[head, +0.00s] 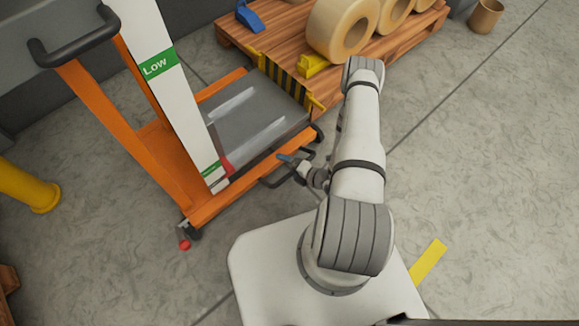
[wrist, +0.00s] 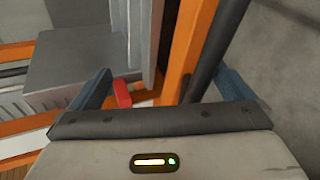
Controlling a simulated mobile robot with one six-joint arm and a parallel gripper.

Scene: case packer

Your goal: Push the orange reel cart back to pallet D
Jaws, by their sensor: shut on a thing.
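The orange reel cart (head: 130,110) stands left of centre in the head view, with a white upright panel marked "Low" and a grey deck (head: 255,125). Its far end is close to a wooden pallet (head: 235,35) bearing large tan reels (head: 343,28); no letter D is readable. My gripper (head: 292,163) is low beside the cart's near right side, at a black bar (head: 275,182). In the wrist view my gripper (wrist: 168,88) has its blue-grey fingers apart, with a black bar (wrist: 216,45) and orange frame between them. The exact contact is unclear.
Yellow stops (head: 314,66) and a black-yellow striped strip (head: 283,76) sit at the pallet's near edge. A yellow post (head: 30,188) stands at left, a brown bin (head: 486,15) at top right. The floor on the right is clear, with yellow tape (head: 428,262).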

